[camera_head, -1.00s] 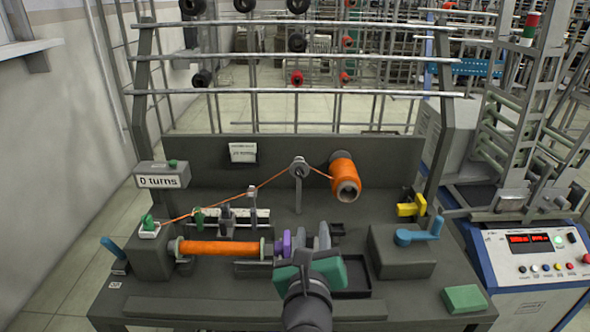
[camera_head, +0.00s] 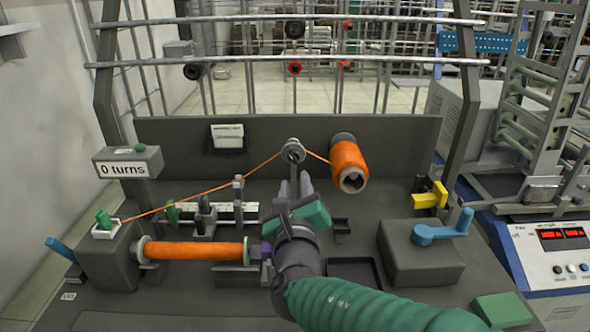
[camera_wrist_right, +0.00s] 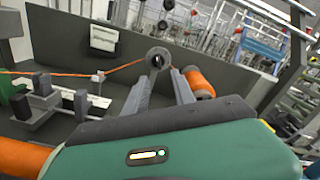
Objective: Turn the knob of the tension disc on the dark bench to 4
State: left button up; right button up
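The tension disc (camera_head: 293,151) is a small grey disc on a post at the middle of the dark bench (camera_head: 390,300), with orange thread running to it. It also shows in the right wrist view (camera_wrist_right: 157,55), with a dark knob-like centre. No scale or number is readable. My right gripper (camera_head: 294,186) is open and empty, just in front of and below the disc. In the right wrist view its two fingers (camera_wrist_right: 160,78) point at the disc, one toward each side, seemingly not touching it. They hide most of the post. My left gripper is not in view.
An orange cone (camera_head: 350,160) sits right of the disc. A wound orange bobbin (camera_head: 195,250) lies front left, near a thread guide (camera_head: 205,215). A blue crank (camera_head: 440,230) and yellow block (camera_head: 430,197) stand right. A "0 turns" counter (camera_head: 127,163) is at left.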

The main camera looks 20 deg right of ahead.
aim_at(293, 160)
jog(key=x, duration=0.2)
jog(key=b+x, duration=0.1)
jog(key=x, duration=0.5)
jog(key=shift+w+a+f, duration=0.1)
jog(key=shift+w+a, duration=0.2)
jog(key=shift+w, duration=0.05)
jog(key=shift+w+d, duration=0.1)
jog(key=shift+w, duration=0.1)
jog(key=shift+d, duration=0.15)
jog(key=shift+c, duration=0.4)
grip_shut()
